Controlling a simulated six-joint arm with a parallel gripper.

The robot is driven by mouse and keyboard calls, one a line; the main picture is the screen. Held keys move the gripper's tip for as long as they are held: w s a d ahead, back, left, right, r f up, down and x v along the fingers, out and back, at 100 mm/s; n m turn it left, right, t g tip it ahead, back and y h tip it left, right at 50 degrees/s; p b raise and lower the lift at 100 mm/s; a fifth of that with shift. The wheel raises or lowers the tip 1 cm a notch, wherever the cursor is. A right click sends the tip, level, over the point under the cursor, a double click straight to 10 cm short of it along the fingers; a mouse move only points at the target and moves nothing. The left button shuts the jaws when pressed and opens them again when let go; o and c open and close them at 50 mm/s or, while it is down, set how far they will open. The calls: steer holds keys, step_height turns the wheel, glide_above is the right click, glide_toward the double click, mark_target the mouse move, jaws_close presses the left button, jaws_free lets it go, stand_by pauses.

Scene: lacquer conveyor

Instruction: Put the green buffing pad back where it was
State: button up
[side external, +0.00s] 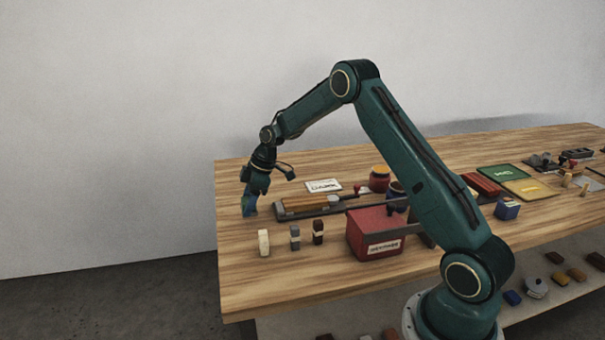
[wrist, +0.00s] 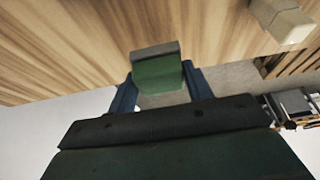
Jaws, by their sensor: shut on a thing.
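The green buffing pad (wrist: 158,73), a green block with a grey top face, sits between the blue fingers of my gripper (wrist: 160,88) in the wrist view. My gripper is shut on it. In the side view my gripper (side external: 250,208) points down near the table's far left end, left of the slatted tray (side external: 283,216). The pad cannot be made out there, and whether it touches the table is unclear. A cream block (side external: 264,243), a grey-blue block (side external: 295,237) and a dark brown block (side external: 318,231) stand upright in a row in front of the tray.
A red labelled box (side external: 374,233) stands right of the row. A white card (side external: 323,186) and a red jar (side external: 379,179) are behind the tray. Green (side external: 501,173) and yellow (side external: 531,189) panels lie farther right. The wooden table (side external: 240,285) is bare at its front left.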

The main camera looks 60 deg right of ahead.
steer(key=shift+f, duration=2.15)
steer(key=shift+f, duration=0.15)
steer(key=o, duration=1)
steer(key=v, duration=1.2)
steer(key=shift+r, duration=0.2)
steer(key=shift+a+r, duration=0.1)
